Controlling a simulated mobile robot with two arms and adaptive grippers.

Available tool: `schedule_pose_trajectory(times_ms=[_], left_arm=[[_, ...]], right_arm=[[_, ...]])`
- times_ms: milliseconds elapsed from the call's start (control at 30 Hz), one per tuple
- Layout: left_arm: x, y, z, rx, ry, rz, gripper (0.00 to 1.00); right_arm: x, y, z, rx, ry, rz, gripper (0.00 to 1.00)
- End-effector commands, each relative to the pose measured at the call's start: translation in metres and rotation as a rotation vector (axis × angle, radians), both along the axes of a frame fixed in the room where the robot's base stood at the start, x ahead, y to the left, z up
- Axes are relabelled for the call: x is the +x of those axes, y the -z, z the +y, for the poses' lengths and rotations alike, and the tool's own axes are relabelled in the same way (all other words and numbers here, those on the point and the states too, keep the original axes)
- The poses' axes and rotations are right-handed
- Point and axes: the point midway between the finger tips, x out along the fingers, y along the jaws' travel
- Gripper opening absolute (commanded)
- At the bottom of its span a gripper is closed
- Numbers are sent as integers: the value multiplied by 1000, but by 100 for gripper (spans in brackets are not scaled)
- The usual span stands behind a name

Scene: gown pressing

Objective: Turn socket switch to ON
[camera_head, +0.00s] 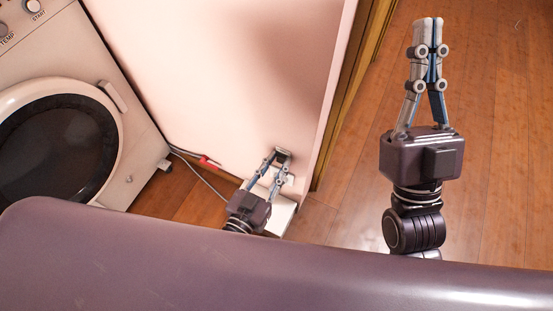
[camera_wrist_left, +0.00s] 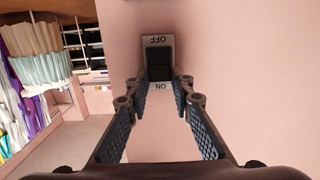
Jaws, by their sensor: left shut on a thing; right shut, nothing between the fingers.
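The socket switch (camera_head: 284,152) is on the pink wall, partly hidden by my left gripper in the head view. In the left wrist view the switch (camera_wrist_left: 158,55) has a light plate and a dark rocker (camera_wrist_left: 159,66), with OFF at the top and ON at the bottom, both upside down. My left gripper (camera_head: 280,157) is at the switch. Its fingers (camera_wrist_left: 162,95) lie on either side of the lower, ON end and are shut on the switch. Which way the rocker is tipped I cannot tell. My right gripper (camera_head: 428,24) is shut and empty, over the wooden floor.
A washing machine (camera_head: 118,148) with a round dark door stands at the left. Cables and a red plug (camera_head: 208,161) lie near the wall's foot. A white box-like thing (camera_head: 281,217) is below my left gripper. In the left wrist view, clothes (camera_wrist_left: 33,55) hang at the left. Floor (camera_head: 500,130) at right is clear.

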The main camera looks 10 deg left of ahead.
Motion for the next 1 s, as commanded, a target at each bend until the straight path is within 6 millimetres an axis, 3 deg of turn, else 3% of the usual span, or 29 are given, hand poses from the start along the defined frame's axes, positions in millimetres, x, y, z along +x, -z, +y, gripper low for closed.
schedule_pose_trajectory(times_ms=[300, 700, 733, 900, 1000], left_arm=[[1, -3, 0, 13, 0, 36, 0], [1, -1, 0, 15, 0, 40, 0], [1, -1, 0, 15, 0, 40, 23], [0, -1, 0, 15, 0, 40, 39], [0, -1, 0, 15, 0, 40, 39]], right_arm=[[36, 30, 5, -71, 13, 239, 0], [40, 38, 5, -80, 15, 274, 0], [40, 38, 5, -80, 15, 274, 0], [40, 38, 5, -80, 15, 274, 0], [40, 38, 5, -80, 15, 274, 0]])
